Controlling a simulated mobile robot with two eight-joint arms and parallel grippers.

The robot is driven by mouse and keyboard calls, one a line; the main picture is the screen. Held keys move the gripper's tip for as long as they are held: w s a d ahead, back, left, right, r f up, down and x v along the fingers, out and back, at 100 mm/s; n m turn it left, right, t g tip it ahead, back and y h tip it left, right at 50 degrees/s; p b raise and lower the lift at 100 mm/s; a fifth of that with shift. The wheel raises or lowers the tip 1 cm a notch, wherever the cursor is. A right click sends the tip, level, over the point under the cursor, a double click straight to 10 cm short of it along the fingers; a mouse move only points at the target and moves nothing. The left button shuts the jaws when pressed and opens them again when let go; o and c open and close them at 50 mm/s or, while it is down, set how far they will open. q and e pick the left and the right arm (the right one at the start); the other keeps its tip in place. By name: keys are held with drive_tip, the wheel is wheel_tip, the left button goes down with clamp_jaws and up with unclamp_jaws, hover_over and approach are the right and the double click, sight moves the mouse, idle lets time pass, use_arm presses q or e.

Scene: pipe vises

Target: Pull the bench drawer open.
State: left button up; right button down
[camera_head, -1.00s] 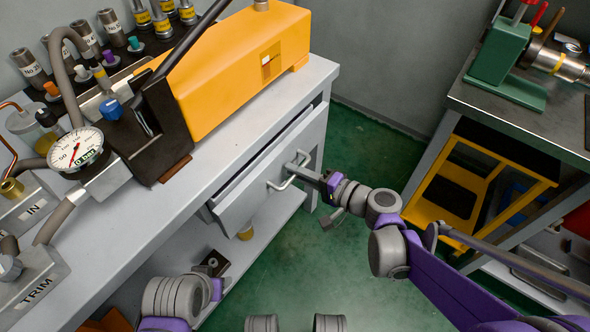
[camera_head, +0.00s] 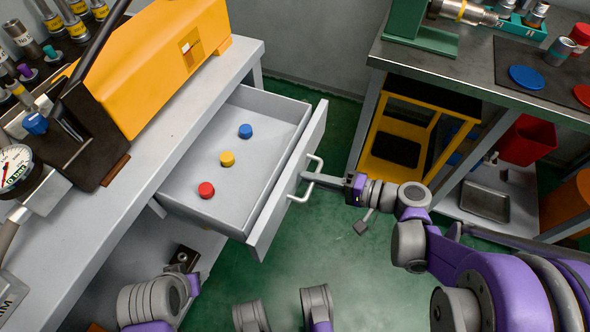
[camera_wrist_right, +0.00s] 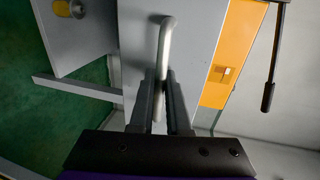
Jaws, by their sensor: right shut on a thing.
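The bench drawer (camera_head: 287,187) stands well out from the grey bench in the head view. Inside it lie a red cap (camera_head: 206,190), a yellow cap (camera_head: 227,159) and a blue cap (camera_head: 245,131). My right gripper (camera_head: 318,179) is shut on the drawer's bar handle (camera_head: 308,190). In the right wrist view the handle (camera_wrist_right: 164,50) passes between the two fingers (camera_wrist_right: 160,95). My left arm shows at the bottom left of the head view; its gripper jaws are not visible.
A yellow machine (camera_head: 150,60) and a pressure gauge (camera_head: 14,167) stand on the bench top. At the right are a second bench with a green vise (camera_head: 420,30) and a yellow step stool (camera_head: 405,140). Green floor (camera_head: 335,230) is clear below the drawer.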

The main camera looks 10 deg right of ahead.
drive_tip(key=shift+s+d, duration=0.45)
drive_tip(key=shift+d, duration=0.15)
drive_tip(key=c, duration=0.9)
unclamp_jaws()
drive_tip(key=p+v, duration=0.2)
drive_tip(key=v, duration=0.8)
drive_tip(key=shift+s+d, duration=0.2)
drive_tip(key=shift+d, duration=0.1)
